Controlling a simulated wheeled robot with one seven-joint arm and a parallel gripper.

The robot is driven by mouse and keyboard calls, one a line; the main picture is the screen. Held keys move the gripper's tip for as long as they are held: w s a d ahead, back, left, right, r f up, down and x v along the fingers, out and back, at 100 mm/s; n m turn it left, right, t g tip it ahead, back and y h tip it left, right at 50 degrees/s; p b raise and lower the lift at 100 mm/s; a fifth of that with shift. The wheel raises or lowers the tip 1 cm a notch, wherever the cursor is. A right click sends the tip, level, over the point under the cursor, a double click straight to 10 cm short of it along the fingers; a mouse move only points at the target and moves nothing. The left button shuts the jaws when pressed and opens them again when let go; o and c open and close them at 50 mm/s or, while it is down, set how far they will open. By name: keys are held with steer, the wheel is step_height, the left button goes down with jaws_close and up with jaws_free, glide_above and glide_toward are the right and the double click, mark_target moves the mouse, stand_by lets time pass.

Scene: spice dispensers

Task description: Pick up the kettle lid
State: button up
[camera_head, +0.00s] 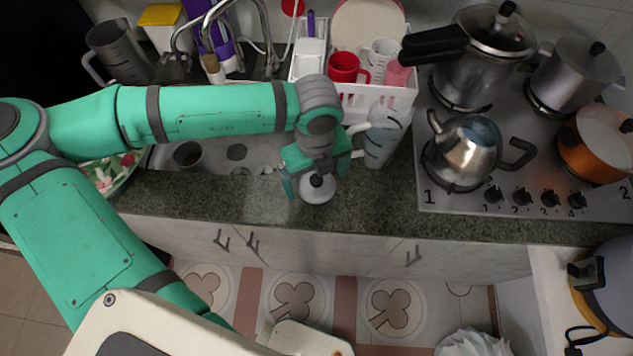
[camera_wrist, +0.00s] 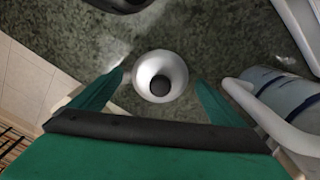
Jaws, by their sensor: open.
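The kettle lid (camera_head: 318,191) is a small, pale round piece with a black knob, lying on the green stone counter near its front edge. In the wrist view the lid (camera_wrist: 143,70) is centred ahead of my gripper, with its dark knob toward the camera. My gripper (camera_head: 316,176) is above the lid, its fingers apart on either side. In the wrist view my gripper (camera_wrist: 160,81) is open, with nothing held between its green fingers. The metal kettle (camera_head: 465,155) stands on the stove to the right.
A grey and white jug (camera_head: 382,140) stands close to the right of my gripper; it also shows in the wrist view (camera_wrist: 285,92). A white dish rack (camera_head: 385,97) with cups is behind. The sink is to the left. The stove (camera_head: 540,170) holds several pots.

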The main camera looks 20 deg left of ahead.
steer(key=c, duration=1.1)
steer(key=shift+r, duration=0.1)
